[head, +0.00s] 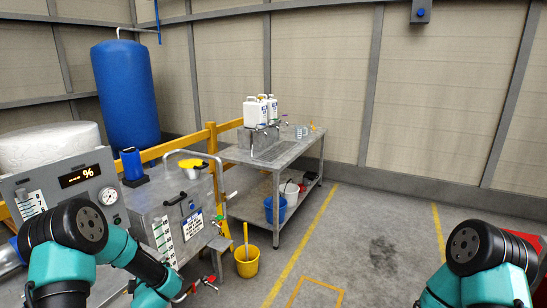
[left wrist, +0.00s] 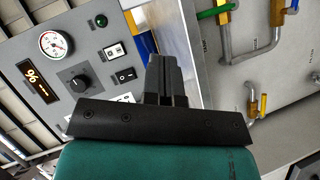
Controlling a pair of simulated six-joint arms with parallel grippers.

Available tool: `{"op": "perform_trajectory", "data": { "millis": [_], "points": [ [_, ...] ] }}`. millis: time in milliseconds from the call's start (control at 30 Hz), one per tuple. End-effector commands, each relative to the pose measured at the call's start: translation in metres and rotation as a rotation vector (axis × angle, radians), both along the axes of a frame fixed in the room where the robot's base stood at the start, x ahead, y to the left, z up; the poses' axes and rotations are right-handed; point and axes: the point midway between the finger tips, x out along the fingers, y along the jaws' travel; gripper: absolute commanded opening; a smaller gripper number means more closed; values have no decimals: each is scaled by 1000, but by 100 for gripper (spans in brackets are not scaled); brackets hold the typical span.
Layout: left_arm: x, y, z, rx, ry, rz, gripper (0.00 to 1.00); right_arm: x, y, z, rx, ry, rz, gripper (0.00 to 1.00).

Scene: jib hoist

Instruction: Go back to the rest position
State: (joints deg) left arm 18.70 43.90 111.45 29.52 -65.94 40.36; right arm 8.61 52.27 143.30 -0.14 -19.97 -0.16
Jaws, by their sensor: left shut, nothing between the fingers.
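My left gripper (left wrist: 168,75) is shut and empty in the left wrist view, its black fingers close together in front of the grey metal equipment. In the head view my left arm comes in at the lower left, in front of the control panel (head: 68,180) and the steel tank (head: 165,212); I cannot make out its fingers there. The panel also shows in the left wrist view (left wrist: 85,58), left of the fingers. My right arm stands at the lower right of the head view, but its gripper is not visible.
Valves with green (left wrist: 208,13) and yellow (left wrist: 263,104) handles are right of the left fingers. A yellow bucket (head: 247,267) stands on the floor beside the tank. A steel table (head: 230,155) carries white jugs (head: 256,112). The floor between the arms is mostly clear.

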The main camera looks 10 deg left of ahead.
Motion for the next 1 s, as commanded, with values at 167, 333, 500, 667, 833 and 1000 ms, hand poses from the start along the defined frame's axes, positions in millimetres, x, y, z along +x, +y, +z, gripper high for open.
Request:
{"op": "perform_trajectory", "data": {
  "millis": [167,333,500,667,833,1000],
  "points": [
    [-22,-86,-65,-13,321,-351,0,0,0,0,0,0,0,43],
    [-67,-162,-114,-8,590,-704,0,0,0,0,0,0,0,43],
    [-133,-230,-147,6,825,-1077,0,0,0,0,0,0,0,43],
    [-204,-278,-163,20,1000,-1425,0,0,0,0,0,0,0,43],
    [-250,-300,-165,29,1089,-1645,0,0,0,0,0,0,0,43],
    [-258,-303,-165,32,1102,-1684,0,0,0,0,0,0,0,43]
  ]
}}
